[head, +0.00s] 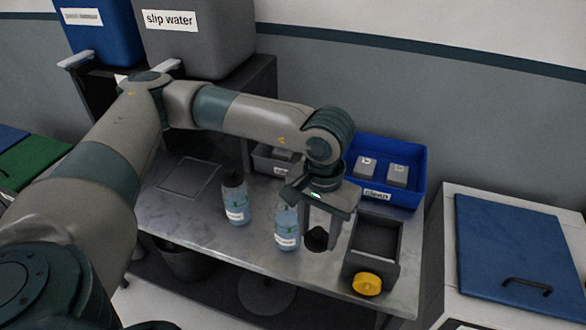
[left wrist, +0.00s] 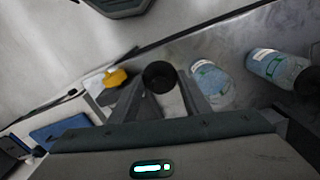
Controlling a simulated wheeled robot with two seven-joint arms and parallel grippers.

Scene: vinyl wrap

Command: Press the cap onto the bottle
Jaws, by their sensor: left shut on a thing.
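My left gripper (head: 319,238) points down over the worktop and is shut on a black cap (head: 316,239), which also shows between the fingertips in the left wrist view (left wrist: 160,77). A clear bottle with pale blue liquid and a white label (head: 287,230) stands upright just left of the gripper. Its top is partly hidden by the gripper in the head view; it also shows in the left wrist view (left wrist: 212,84). The cap is beside this bottle, apart from it. A similar bottle with a black top (head: 235,199) stands further left. My right gripper is not in view.
A dark open box (head: 350,258) and a yellow round object (head: 367,284) are right of the gripper. A blue bin (head: 414,188) with grey blocks and a small grey bin (head: 262,164) stand behind. The worktop (head: 180,215) is mostly clear at left.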

